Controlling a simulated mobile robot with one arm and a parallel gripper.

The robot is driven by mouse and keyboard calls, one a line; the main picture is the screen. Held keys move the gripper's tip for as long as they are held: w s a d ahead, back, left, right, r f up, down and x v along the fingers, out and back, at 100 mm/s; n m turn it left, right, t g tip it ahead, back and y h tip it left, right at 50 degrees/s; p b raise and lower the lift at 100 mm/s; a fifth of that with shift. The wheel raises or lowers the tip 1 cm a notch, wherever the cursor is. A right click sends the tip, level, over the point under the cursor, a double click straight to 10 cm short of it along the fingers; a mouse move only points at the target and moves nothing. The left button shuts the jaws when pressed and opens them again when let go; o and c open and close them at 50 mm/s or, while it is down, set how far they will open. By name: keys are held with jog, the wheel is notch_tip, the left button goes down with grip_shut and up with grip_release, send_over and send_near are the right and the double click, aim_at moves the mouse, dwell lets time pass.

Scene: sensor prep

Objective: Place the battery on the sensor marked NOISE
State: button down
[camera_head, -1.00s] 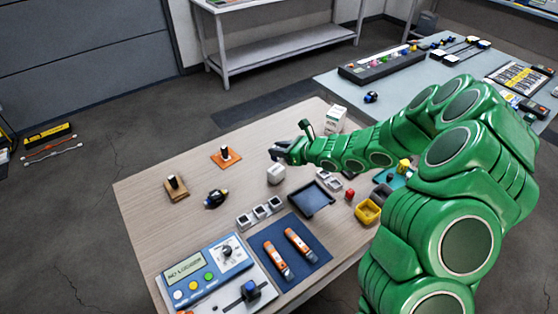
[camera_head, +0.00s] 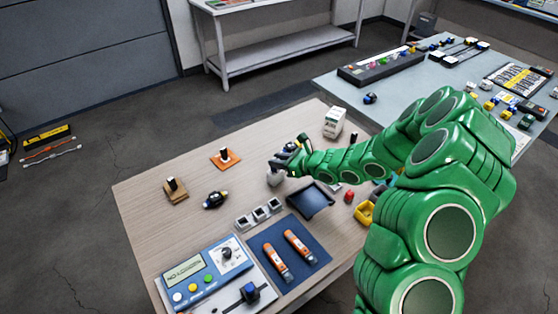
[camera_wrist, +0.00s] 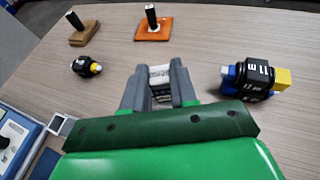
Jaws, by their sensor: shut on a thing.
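My gripper (camera_wrist: 159,88) is shut on a small white block (camera_wrist: 160,74), low over the table. Its dark marking is too small to read, and I cannot tell if it is the battery. In the head view the block (camera_head: 275,179) shows under my gripper (camera_head: 283,165). A black device with blue and yellow ends (camera_wrist: 255,78) stands to the right of my gripper in the wrist view; its white lettering is partly legible. A smaller black device with a yellow end (camera_wrist: 87,66) lies to the left. I cannot read NOISE on anything.
A brown block with a black post (camera_head: 175,190) and an orange pad with a post (camera_head: 225,158) stand beyond. Three small grey-white holders (camera_head: 259,213), a blue mat (camera_head: 266,244) with two orange items, a dark tray (camera_head: 310,204) and a white carton (camera_head: 334,122) surround the work area.

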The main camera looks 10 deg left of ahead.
jog(key=c, duration=0.9)
grip_release()
jog(key=shift+d+r, duration=0.15)
jog(key=shift+d, duration=0.05)
jog(key=v, duration=1.1)
jog(key=shift+s+d, duration=0.2)
